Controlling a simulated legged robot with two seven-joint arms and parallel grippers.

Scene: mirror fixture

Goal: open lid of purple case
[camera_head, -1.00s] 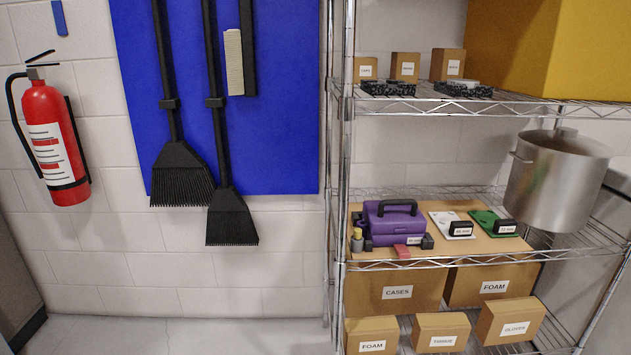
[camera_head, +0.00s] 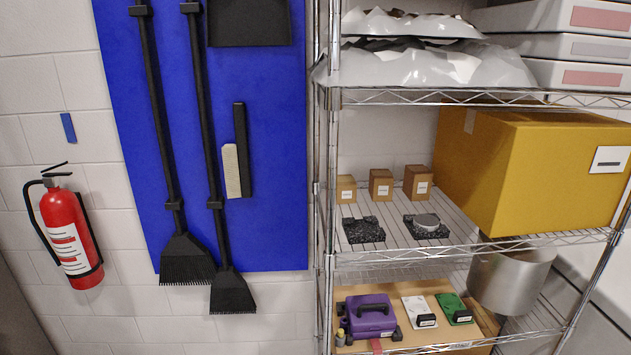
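The purple case (camera_head: 371,321) sits on a tan board (camera_head: 437,334) on a lower shelf of the wire rack, near the rack's left post. Its black handle lies across the top and its lid looks shut. Small dark and yellowish items stand at its left side, and a red piece lies in front of it. Neither of my grippers is in view.
A white plate (camera_head: 419,309) and a green plate (camera_head: 454,306) lie right of the case, with a metal pot (camera_head: 510,281) beyond. The wire shelf (camera_head: 470,244) above holds small boxes and a yellow box (camera_head: 530,165). A fire extinguisher (camera_head: 69,236) hangs at left.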

